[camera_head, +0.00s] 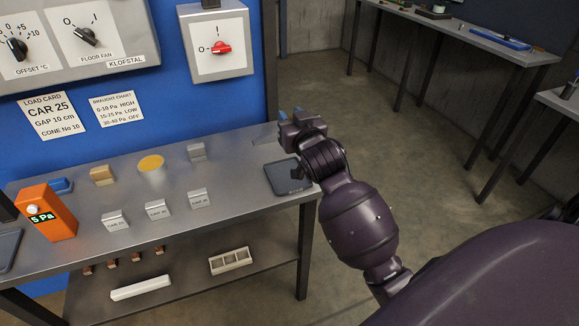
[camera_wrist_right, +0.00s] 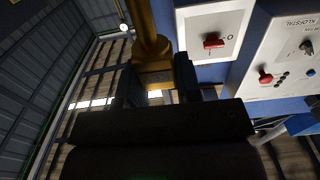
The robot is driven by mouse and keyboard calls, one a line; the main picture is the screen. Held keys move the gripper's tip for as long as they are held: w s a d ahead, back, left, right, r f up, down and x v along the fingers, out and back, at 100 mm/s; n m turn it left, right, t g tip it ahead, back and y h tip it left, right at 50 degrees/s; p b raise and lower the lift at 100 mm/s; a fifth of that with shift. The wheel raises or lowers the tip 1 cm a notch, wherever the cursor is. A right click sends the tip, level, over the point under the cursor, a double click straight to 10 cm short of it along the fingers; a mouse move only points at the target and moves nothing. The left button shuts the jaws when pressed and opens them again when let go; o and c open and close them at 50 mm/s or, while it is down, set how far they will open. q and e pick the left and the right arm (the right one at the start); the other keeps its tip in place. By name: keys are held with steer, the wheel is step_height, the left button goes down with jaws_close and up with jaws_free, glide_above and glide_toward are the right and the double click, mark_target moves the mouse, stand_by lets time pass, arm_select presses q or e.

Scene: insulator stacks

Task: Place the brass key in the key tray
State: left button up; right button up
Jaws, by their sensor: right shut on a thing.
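My right gripper (camera_head: 290,115) is above the right end of the steel bench, near its far corner, with its fingers toward the blue cabinet. In the right wrist view the gripper (camera_wrist_right: 154,80) is shut on a brass-coloured piece, the brass key (camera_wrist_right: 148,35), which extends away from the fingers. The key cannot be made out in the head view. A flat dark tray (camera_head: 283,180), apparently the key tray, lies on the bench's right end, below and nearer than the gripper; my arm partly covers its right edge. My left gripper is not in view.
The blue cabinet carries a red rotary switch (camera_head: 221,48), which also shows in the wrist view (camera_wrist_right: 212,41). Several labelled blocks (camera_head: 157,210), a yellow-topped disc (camera_head: 151,165) and an orange meter (camera_head: 48,213) stand on the bench. A white divided holder (camera_head: 230,261) sits on the lower shelf.

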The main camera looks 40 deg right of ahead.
step_height(320, 180, down, 8)
steer(key=shift+b, duration=0.85)
step_height(320, 180, down, 5)
steer(key=shift+r+b, duration=0.1)
steer(key=shift+b, duration=0.6)
steer(key=shift+f, duration=0.4)
steer(key=shift+f, duration=0.15)
steer(key=o, duration=1)
steer(key=shift+c, duration=0.2)
